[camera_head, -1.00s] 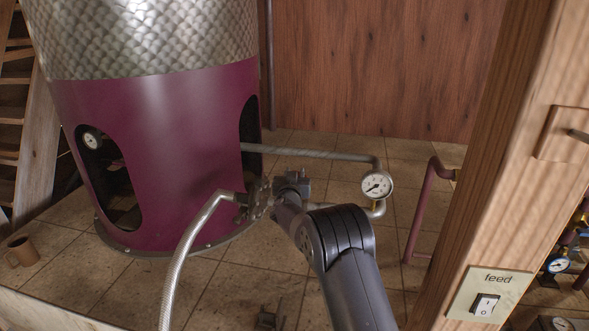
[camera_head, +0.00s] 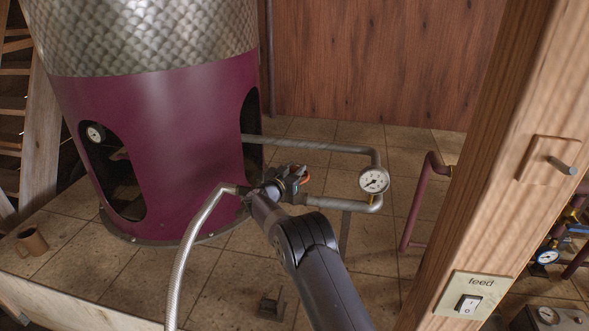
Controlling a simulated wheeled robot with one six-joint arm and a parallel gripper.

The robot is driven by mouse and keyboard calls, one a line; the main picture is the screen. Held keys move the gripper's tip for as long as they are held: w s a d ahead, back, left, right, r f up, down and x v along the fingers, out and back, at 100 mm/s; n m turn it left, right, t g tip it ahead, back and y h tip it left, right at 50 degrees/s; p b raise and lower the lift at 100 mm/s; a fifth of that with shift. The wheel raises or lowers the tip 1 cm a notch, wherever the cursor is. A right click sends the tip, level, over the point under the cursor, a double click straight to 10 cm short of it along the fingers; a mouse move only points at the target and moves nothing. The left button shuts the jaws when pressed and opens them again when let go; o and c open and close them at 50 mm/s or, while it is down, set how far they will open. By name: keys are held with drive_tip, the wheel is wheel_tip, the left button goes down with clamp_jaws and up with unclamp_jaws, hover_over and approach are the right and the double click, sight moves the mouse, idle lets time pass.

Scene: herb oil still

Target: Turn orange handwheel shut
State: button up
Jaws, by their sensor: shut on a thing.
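A small patch of the orange handwheel (camera_head: 304,178) shows at the right side of my gripper (camera_head: 289,182), on the pipework just right of the maroon still. The rest of the wheel is hidden behind my gripper and wrist. My gripper is shut on the handwheel, though the fingertips themselves are hard to make out. My arm reaches up to it from the bottom of the picture.
The maroon still (camera_head: 170,150) stands behind at left. A braided hose (camera_head: 185,262) curves down beside my arm. A pressure gauge (camera_head: 373,180) sits on the grey pipe at right. A wooden post (camera_head: 500,150) with a feed switch (camera_head: 468,304) stands at right front.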

drive_tip(key=shift+r, duration=0.15)
drive_tip(key=o, duration=0.9)
drive_tip(key=shift+o, duration=0.2)
drive_tip(key=shift+s+a, duration=0.1)
drive_tip(key=b+v, duration=0.3)
drive_tip(key=v, duration=0.7)
drive_tip(key=shift+s+a, duration=0.15)
drive_tip(key=shift+s, duration=0.1)
